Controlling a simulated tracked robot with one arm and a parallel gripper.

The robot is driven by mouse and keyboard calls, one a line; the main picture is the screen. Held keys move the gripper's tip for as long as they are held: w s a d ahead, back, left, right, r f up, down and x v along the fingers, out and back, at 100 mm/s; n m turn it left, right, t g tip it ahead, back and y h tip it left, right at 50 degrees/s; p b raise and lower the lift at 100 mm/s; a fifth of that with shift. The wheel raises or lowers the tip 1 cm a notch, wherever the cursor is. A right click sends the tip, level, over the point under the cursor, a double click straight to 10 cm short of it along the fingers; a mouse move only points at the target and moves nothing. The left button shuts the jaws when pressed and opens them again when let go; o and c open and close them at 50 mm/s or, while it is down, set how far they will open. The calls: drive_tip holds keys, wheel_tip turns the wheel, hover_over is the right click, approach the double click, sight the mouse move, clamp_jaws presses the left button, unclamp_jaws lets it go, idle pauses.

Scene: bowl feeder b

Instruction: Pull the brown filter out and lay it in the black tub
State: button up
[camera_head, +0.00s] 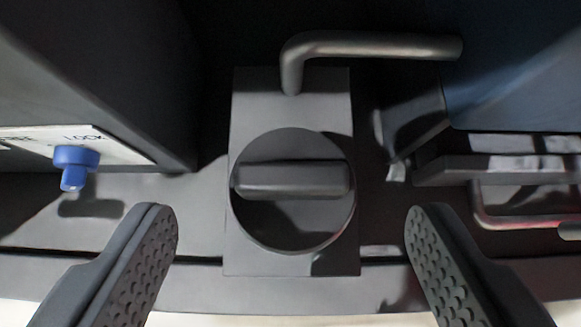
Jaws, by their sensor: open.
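My gripper (290,212) is open, with one ridged dark finger at lower left and the other at lower right. The gap between the fingers is empty. Beyond and between them is a round dark knob (292,222) with a raised horizontal grip bar, mounted on a grey rectangular plate (242,110). Whether the fingers are level with the knob is hard to tell. I cannot make out a brown filter or a black tub in this view.
A bent grey handle (375,45) rises above the plate. At left, a blue knob (75,165) sticks out by a white label reading LOCK (85,138). At right are dark brackets (500,168) and a looped rod (485,212). A pale surface lies along the bottom.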

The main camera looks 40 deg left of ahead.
sight(288, 195)
drive_tip(key=b+x, duration=0.1)
drive_tip(key=x, duration=0.2)
drive_tip(key=shift+f, duration=0.35)
drive_tip(key=shift+w+a+f, duration=0.2)
drive_tip(key=shift+w+f, duration=0.05)
drive_tip(key=c, duration=1.1)
